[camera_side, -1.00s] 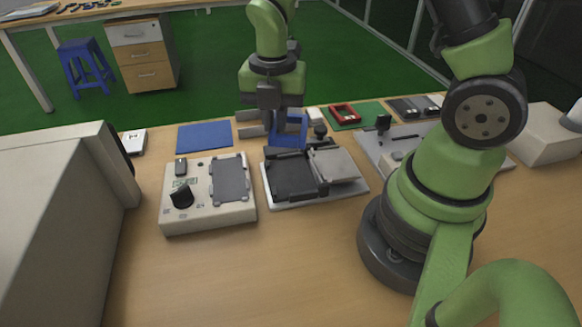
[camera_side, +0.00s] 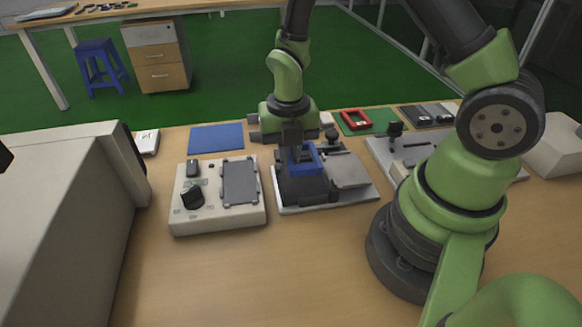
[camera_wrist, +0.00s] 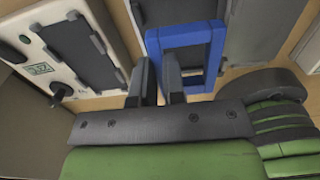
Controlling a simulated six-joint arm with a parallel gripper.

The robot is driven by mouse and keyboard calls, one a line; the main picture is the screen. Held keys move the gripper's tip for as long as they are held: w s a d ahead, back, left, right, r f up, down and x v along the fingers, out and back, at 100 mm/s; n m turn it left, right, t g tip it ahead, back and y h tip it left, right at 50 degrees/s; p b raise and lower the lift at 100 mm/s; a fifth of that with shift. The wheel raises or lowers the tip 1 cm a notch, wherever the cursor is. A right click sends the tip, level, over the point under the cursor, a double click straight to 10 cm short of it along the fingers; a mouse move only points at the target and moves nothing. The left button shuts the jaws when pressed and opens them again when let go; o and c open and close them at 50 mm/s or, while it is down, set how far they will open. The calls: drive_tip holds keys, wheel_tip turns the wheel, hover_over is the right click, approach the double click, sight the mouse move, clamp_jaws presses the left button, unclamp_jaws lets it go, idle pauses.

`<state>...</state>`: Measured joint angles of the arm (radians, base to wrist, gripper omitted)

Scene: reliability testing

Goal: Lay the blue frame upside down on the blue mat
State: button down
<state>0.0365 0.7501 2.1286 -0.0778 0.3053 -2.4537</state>
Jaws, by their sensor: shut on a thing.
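The blue frame (camera_side: 303,167) is an open rectangle, above or at the dark fixture (camera_side: 305,190) in the side view; I cannot tell whether it touches. My gripper (camera_side: 292,158) points down there. In the wrist view, my gripper (camera_wrist: 157,82) is shut on one long side of the blue frame (camera_wrist: 215,55), with one finger inside its opening and one outside. The blue mat (camera_side: 216,138) lies flat and empty at the back, left of the gripper. Which face of the frame is up is unclear.
A tester box with a black knob (camera_side: 192,196) stands left of the fixture. A silver plate (camera_side: 348,170) is on the fixture's right. A red frame on a green mat (camera_side: 370,120) lies behind. The front table is clear.

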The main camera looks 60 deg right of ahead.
sight(289, 179)
drive_tip(key=shift+f, duration=2.15)
drive_tip(key=shift+f, duration=0.15)
drive_tip(key=c, duration=1.2)
unclamp_jaws()
